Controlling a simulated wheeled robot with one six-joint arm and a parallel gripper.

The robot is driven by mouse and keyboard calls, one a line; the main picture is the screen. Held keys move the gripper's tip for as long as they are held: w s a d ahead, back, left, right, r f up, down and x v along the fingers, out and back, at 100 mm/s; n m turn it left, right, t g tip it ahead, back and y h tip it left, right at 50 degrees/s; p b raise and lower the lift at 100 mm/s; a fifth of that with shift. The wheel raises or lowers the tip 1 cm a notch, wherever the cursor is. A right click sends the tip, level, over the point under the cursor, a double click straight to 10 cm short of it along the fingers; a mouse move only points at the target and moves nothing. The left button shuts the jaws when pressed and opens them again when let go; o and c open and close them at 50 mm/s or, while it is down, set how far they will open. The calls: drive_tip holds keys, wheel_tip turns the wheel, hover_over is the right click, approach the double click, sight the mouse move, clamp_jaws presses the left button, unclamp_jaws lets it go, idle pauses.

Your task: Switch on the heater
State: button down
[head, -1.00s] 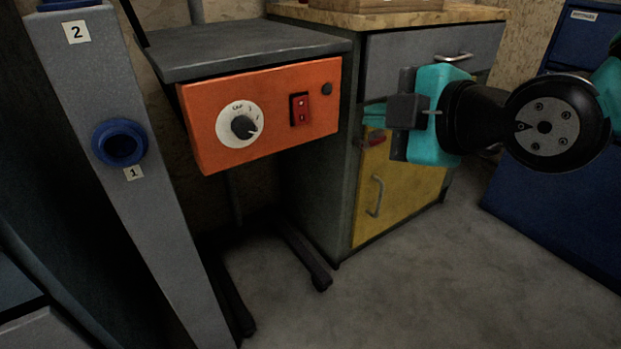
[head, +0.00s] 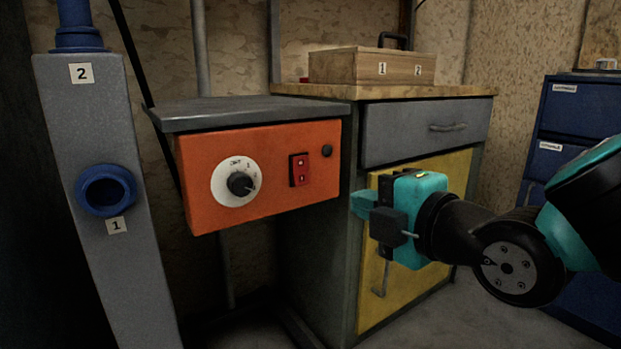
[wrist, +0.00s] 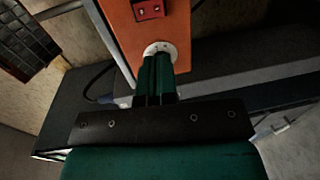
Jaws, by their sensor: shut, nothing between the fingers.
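The heater is an orange box (head: 262,176) under a grey top, left of centre in the head view. Its front has a white dial plate with a black knob (head: 239,184), a red rocker switch (head: 299,169) and a small black button (head: 327,151). The knob's pointer seems turned to the lower right. My gripper (head: 362,204) is shut and empty, right of the box and pointing left. In the wrist view, the shut fingers (wrist: 158,62) overlap the white dial plate (wrist: 160,47) and hide the knob. The red switch (wrist: 149,10) shows above. Contact cannot be told.
A grey post with blue pipe fittings (head: 106,190) stands left of the heater. A cabinet with a grey drawer (head: 425,130) and yellow door (head: 447,188) stands behind my gripper. A wooden box (head: 352,67) sits on it. Blue drawers (head: 577,110) stand at the far right.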

sight(302, 182)
drive_tip(key=p+x, duration=1.2)
drive_tip(key=p, duration=0.7)
drive_tip(key=shift+w+a+r, duration=0.15)
drive_tip(key=shift+w+a, duration=0.1)
drive_tip(key=shift+w+a+f+p, duration=0.15)
drive_tip(key=shift+w+f+p, duration=0.05)
drive_tip(key=shift+w+p, duration=0.15)
drive_tip(key=shift+s, duration=0.1)
